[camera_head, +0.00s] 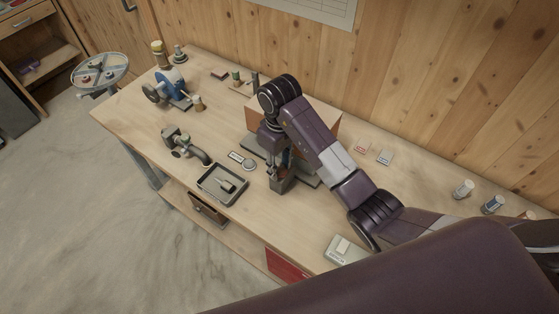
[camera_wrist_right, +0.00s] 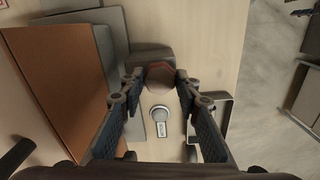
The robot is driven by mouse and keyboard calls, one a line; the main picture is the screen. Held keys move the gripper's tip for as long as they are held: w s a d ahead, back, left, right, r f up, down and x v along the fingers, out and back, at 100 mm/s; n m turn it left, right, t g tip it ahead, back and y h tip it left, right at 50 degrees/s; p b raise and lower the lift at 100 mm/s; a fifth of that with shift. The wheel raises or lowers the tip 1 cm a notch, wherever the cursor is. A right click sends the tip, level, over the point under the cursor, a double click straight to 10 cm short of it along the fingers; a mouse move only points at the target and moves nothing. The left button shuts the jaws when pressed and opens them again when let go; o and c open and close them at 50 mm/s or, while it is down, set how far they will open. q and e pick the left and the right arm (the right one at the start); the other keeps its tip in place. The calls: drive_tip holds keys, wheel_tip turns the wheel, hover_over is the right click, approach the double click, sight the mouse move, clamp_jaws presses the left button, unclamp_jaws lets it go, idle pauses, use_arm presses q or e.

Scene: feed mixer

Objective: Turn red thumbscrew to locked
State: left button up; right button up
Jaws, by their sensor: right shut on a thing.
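The red thumbscrew (camera_wrist_right: 160,75) shows as a dull reddish, faceted knob at the top middle of the right wrist view. My right gripper (camera_wrist_right: 159,82) has a fingertip at each side of it and is shut on it. In the head view my right gripper (camera_head: 281,165) points down over the bench beside the wooden block, and the thumbscrew is hidden there. Any lock marking on the thumbscrew is too small to tell. My left gripper is not in view.
A grey disc with a label plate (camera_head: 243,160) and a dark tray (camera_head: 221,184) lie to the left on the bench (camera_head: 230,100). A blue device (camera_head: 170,86) stands farther left. A grey box (camera_head: 345,250) sits at the front edge.

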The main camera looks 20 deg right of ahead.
drive_tip(key=shift+w+r, duration=0.1)
idle(0.3)
drive_tip(key=o, duration=1.2)
drive_tip(key=shift+c, duration=0.2)
